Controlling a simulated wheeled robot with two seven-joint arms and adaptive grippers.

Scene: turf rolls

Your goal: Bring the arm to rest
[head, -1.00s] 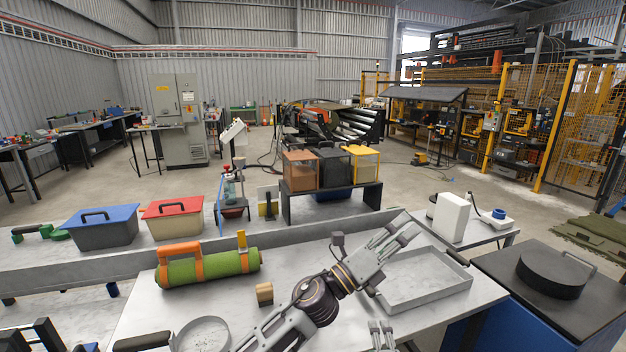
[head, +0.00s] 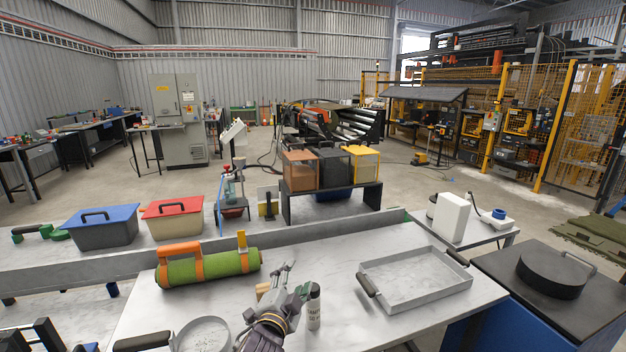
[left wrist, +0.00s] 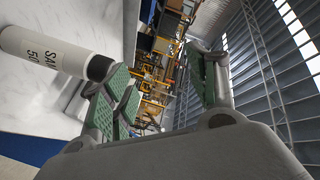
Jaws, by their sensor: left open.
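The bottle (left wrist: 45,48) shows there beside one finger, outside the jaws. The turf roll lies on the table with orange bands and an orange handle. My right gripper does not show.
A grey tray (head: 412,303) lies on the right of the table (head: 330,258). A round pan (head: 204,334) is at the front left. A small wooden block (head: 262,290) is partly hidden by my left gripper. Bare table lies between gripper and tray.

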